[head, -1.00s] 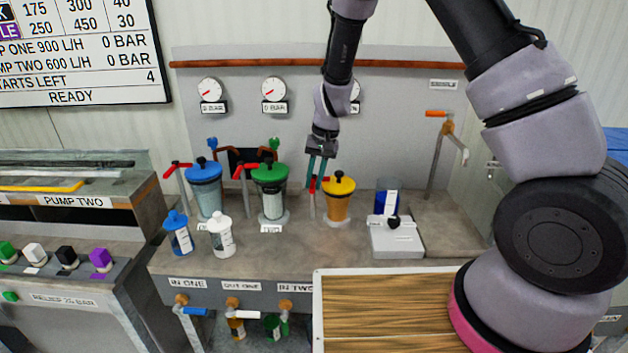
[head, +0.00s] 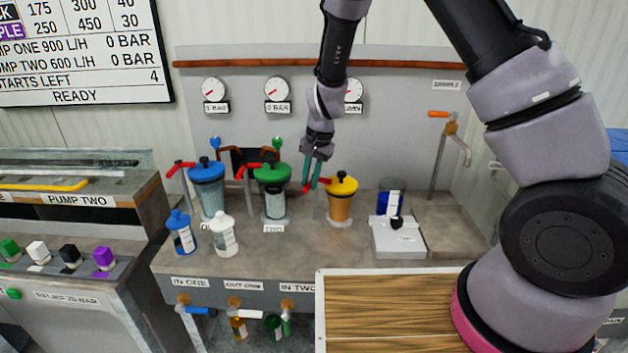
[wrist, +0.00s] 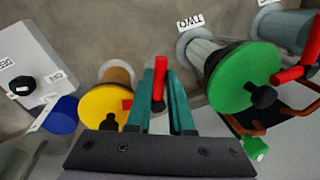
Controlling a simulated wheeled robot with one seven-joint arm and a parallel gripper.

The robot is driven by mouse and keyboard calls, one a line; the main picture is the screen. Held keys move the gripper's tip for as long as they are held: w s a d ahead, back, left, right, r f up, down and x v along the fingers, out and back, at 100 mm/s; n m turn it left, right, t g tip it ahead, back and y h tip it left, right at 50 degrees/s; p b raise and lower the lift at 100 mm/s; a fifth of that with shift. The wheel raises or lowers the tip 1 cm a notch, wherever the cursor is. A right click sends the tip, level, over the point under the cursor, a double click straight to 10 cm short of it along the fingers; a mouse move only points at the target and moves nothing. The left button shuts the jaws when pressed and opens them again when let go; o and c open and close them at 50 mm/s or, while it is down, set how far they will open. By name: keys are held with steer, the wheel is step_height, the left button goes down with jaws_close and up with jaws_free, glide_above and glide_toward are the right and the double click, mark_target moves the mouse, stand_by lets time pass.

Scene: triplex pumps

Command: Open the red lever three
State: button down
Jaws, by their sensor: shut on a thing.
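The third red lever (head: 306,188) stands on a post just left of the canister with the yellow lid (head: 344,186). My gripper (head: 311,182) has teal fingers pointing down at this lever. In the wrist view my gripper (wrist: 162,92) has the red lever (wrist: 160,78) between its two fingers, shut on it. A small red piece also shows beyond the left finger, by the yellow lid (wrist: 100,108). The fingers hide part of the lever.
Two other red levers stand by the blue-lid canister (head: 207,175) and the green-lid canister (head: 272,175). A blue bottle (head: 181,232) and a white bottle (head: 224,234) stand in front. A white scale (head: 398,238) is at right.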

steer(key=m, duration=0.1)
steer(key=a+m, duration=0.1)
steer(key=shift+w+a+m+t, duration=0.1)
steer(key=shift+w+m+t, duration=0.1)
steer(key=shift+m+t, duration=0.15)
steer(key=shift+w+a+m+h, duration=0.2)
steer(key=shift+w+a+m, duration=0.1)
steer(key=shift+m, duration=0.75)
steer(key=shift+w+a+m+h, duration=0.2)
steer(key=shift+w+a+m, duration=0.05)
steer(key=shift+m, duration=0.75)
steer(key=c, duration=0.8)
jaws_free()
steer(key=shift+r, duration=0.1)
steer(key=shift+s+d+r, duration=0.2)
steer(key=shift+s+r, duration=0.1)
steer(key=shift+r, duration=1.45)
steer(key=shift+s+d+r, duration=0.15)
steer(key=shift+s+r, duration=0.1)
steer(key=shift+r, duration=1.45)
steer(key=shift+s+d+r, duration=0.2)
steer(key=shift+s+r, duration=0.1)
steer(key=shift+r, duration=1.45)
